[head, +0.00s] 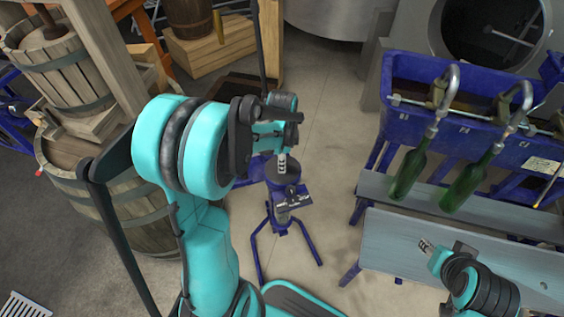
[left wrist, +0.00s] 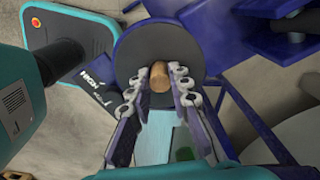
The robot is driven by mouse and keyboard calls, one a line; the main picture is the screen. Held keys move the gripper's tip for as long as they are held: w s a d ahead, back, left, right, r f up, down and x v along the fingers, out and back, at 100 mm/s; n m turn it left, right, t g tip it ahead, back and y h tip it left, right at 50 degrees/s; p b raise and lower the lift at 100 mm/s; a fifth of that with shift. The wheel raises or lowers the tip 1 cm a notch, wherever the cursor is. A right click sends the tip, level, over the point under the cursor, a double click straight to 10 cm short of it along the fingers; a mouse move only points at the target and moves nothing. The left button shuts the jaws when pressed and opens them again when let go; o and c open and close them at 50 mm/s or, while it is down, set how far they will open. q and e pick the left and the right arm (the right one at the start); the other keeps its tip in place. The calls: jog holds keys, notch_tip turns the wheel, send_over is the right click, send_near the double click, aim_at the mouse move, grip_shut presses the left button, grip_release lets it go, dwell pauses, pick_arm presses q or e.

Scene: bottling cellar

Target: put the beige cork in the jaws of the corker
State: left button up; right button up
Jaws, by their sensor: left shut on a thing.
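The beige cork (left wrist: 158,83) shows in the left wrist view, held upright-looking between the fingertips of my left gripper (left wrist: 160,84). The corker (head: 284,178) stands on blue legs in the middle of the head view, with a dark round top. My left gripper (head: 282,162) is just over that top, and the cork is too small to make out there. In the left wrist view the dark disc of the corker (left wrist: 190,45) lies behind the cork; I cannot tell whether they touch. The corker's jaws are not clearly seen. My right gripper (head: 426,246) is over the bench, its opening unclear.
A blue filler trough (head: 450,120) with spouts and two green bottles (head: 409,174) (head: 468,183) stands at the right. A grey-blue bench (head: 465,253) is below it. A wooden barrel (head: 110,205) and press are at the left. Floor around the corker's legs is clear.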

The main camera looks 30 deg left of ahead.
pick_arm(q)
jog(key=o, duration=0.7)
jog(key=shift+o, duration=0.2)
notch_tip(320, 180, up, 12)
dwell(0.3)
jog(key=s+d+n+t, duration=0.7)
jog(key=s+d+n, duration=0.3)
jog(key=s+n, duration=0.1)
jog(key=shift+d+n, duration=0.35)
jog(key=shift+n, duration=0.35)
